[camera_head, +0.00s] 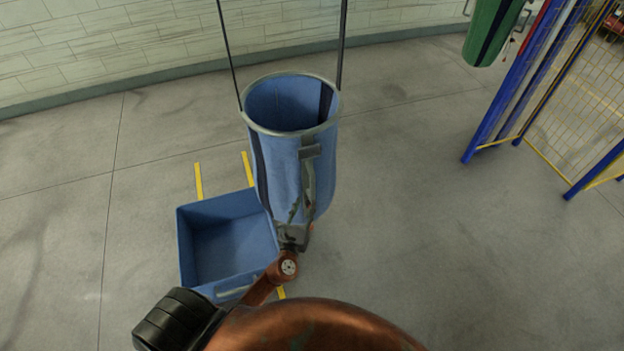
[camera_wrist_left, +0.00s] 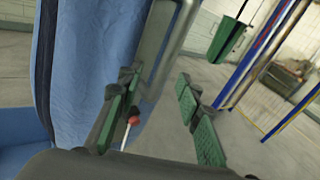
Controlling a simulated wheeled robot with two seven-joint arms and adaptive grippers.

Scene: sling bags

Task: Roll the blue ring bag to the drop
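The blue ring bag (camera_head: 275,165) hangs upright from two dark straps, its round grey rim open at the top. A grey handle sits on its near right side and also shows in the left wrist view (camera_wrist_left: 176,45). My left gripper (camera_head: 303,195) is at the bag's near side, below that handle. In the left wrist view, its green-padded fingers (camera_wrist_left: 160,115) are apart, with floor visible between them. The bag (camera_wrist_left: 95,75) fills the left of that view, beside the left finger; contact is unclear. My right gripper is in neither view.
An open, empty-looking blue bin (camera_head: 190,235) stands on the floor left of the bag and below it. Yellow floor strips (camera_head: 198,181) lie near it. A green bag (camera_head: 492,32) hangs at the upper right, near a blue-and-yellow mesh fence (camera_head: 500,85). Floor on the right is clear.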

